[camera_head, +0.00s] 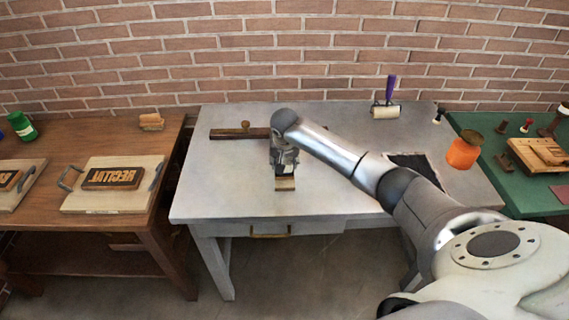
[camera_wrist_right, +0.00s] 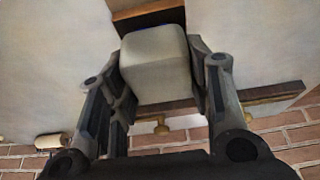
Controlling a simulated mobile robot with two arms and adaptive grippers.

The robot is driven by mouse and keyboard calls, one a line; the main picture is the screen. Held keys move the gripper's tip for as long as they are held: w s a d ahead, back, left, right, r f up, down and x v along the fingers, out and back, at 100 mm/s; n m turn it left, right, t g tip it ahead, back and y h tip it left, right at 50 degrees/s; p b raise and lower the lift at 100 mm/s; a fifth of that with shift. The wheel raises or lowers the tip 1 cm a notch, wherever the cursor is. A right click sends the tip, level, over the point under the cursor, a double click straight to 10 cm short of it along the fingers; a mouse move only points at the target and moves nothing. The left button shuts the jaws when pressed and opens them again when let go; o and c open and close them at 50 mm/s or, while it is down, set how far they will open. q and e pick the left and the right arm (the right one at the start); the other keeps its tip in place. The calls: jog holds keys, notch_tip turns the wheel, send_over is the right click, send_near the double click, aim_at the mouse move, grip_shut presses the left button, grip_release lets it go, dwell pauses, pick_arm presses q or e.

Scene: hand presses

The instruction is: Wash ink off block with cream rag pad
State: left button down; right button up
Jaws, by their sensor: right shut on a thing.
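My right gripper (camera_head: 284,166) is over the middle of the grey table (camera_head: 330,193), pointing down. It is shut on the cream rag pad (camera_wrist_right: 155,62), whose pale, box-like body fills the space between the fingers in the right wrist view. A small tan block (camera_head: 285,184) shows just below and in front of the gripper in the head view. In the right wrist view, a brown wooden block with a dark face (camera_wrist_right: 148,17) shows right beside the pad. I cannot tell whether pad and block touch. The left gripper is out of view.
A wooden bar with a knob (camera_head: 233,133) lies behind the gripper. A purple-handled roller (camera_head: 385,108), a dark slab (camera_head: 412,163) and an orange jar (camera_head: 464,152) are to the right. A lettered block (camera_head: 112,177) lies on a board on the left brown table.

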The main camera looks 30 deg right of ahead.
jog(key=shift+w+d+f+b, duration=0.1)
jog(key=shift+w+d+b, duration=0.3)
jog(key=shift+w, duration=0.25)
jog(key=shift+w+d+b, duration=0.35)
jog(key=shift+w, duration=0.3)
jog(key=shift+w+d+b, duration=0.6)
jog(key=shift+w+b, duration=0.2)
jog(key=shift+w, duration=0.1)
jog(key=shift+w+d, duration=0.2)
jog(key=shift+w, duration=0.2)
jog(key=shift+s+r+p, duration=0.1)
jog(key=shift+r+p, duration=0.1)
jog(key=shift+p, duration=0.2)
jog(key=shift+s+a+p, duration=0.35)
jog(key=shift+s+p, duration=0.15)
jog(key=shift+p, duration=0.6)
jog(key=shift+s+a+f+p, duration=0.1)
jog(key=shift+s+a+p, duration=0.4)
jog(key=shift+p, duration=0.55)
jog(key=shift+s+f+p, duration=0.2)
jog(key=shift+s+p, duration=0.1)
jog(key=shift+s, duration=0.1)
jog(key=p, duration=0.1)
jog(key=s+a+p, duration=0.1)
jog(key=p, duration=0.1)
jog(key=shift+s+r, duration=0.15)
jog(key=shift+s, duration=0.15)
jog(key=shift+s+a+p, duration=0.3)
jog(key=shift+s+p, duration=0.2)
jog(key=shift+p, duration=0.4)
